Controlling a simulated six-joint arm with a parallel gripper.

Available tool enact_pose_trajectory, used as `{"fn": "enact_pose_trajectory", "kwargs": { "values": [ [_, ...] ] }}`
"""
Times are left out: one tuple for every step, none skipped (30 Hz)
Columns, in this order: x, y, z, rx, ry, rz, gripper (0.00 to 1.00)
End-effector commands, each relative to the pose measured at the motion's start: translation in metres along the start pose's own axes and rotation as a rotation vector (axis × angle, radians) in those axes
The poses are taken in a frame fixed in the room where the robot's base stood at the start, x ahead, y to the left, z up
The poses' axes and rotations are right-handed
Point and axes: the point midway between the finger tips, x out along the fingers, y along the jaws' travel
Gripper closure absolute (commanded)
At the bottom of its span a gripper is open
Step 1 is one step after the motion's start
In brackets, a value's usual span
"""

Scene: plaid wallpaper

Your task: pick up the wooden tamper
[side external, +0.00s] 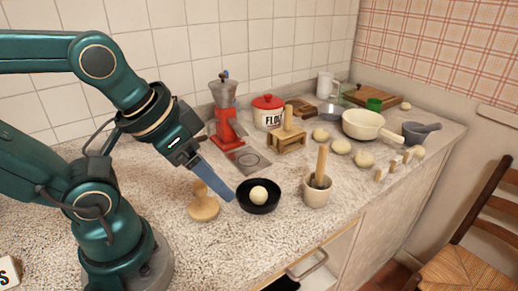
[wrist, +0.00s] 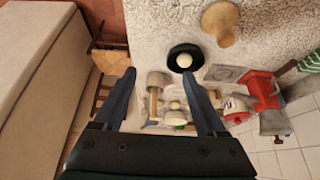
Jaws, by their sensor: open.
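The wooden tamper (side external: 203,208) stands upright on the speckled counter, with a wide round base and a knobbed handle. It also shows at the top of the wrist view (wrist: 221,22), outside the space between the fingers. My gripper (side external: 231,198) points down and to the right, its fingers appearing just right of the tamper's handle. In the wrist view, my gripper (wrist: 160,69) has its two fingers spread with nothing held between them. I cannot tell the exact depth between fingers and tamper.
A black bowl (side external: 247,205) with a pale ball stands right of the tamper. Beyond are a mortar (side external: 317,193) with a wooden pestle, a red grinder (side external: 228,128), a flour canister (side external: 267,117) and a cream pan (side external: 358,125). The counter in front of the tamper is clear.

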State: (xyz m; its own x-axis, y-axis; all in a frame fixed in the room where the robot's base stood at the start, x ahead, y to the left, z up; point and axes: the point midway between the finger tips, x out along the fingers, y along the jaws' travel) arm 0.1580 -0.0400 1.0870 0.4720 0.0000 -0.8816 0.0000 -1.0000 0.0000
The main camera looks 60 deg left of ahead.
Motion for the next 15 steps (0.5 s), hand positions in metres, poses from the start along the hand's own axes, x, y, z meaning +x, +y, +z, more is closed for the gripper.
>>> {"fn": "enact_pose_trajectory", "kwargs": {
  "values": [
    [0.0, 0.0, 0.0, 0.001, 0.0, 0.0, 0.26],
    [0.0, 0.0, 0.0, 0.004, 0.0, 0.0, 0.26],
    [0.0, 0.0, 0.0, 0.016, 0.0, 0.0, 0.26],
    [0.0, 0.0, 0.0, 0.029, -0.001, 0.0, 0.26],
    [0.0, 0.0, 0.0, 0.049, -0.002, 0.0, 0.26],
    [-0.001, 0.0, 0.0, 0.083, 0.0, 0.0, 0.26],
    [-0.001, 0.0, -0.002, 0.115, 0.002, 0.0, 0.26],
    [-0.002, 0.0, -0.003, 0.151, 0.001, -0.001, 0.26],
    [-0.001, -0.002, -0.005, 0.199, -0.01, -0.003, 0.26],
    [0.0, -0.004, -0.006, 0.235, -0.024, -0.007, 0.26],
    [0.001, -0.007, -0.008, 0.268, -0.041, -0.012, 0.26],
    [0.005, -0.012, -0.01, 0.308, -0.072, -0.019, 0.26],
    [0.007, -0.017, -0.012, 0.333, -0.095, -0.023, 0.26],
    [0.01, -0.021, -0.013, 0.356, -0.119, -0.025, 0.26],
    [0.014, -0.028, -0.014, 0.38, -0.152, -0.027, 0.26]
  ]
}}
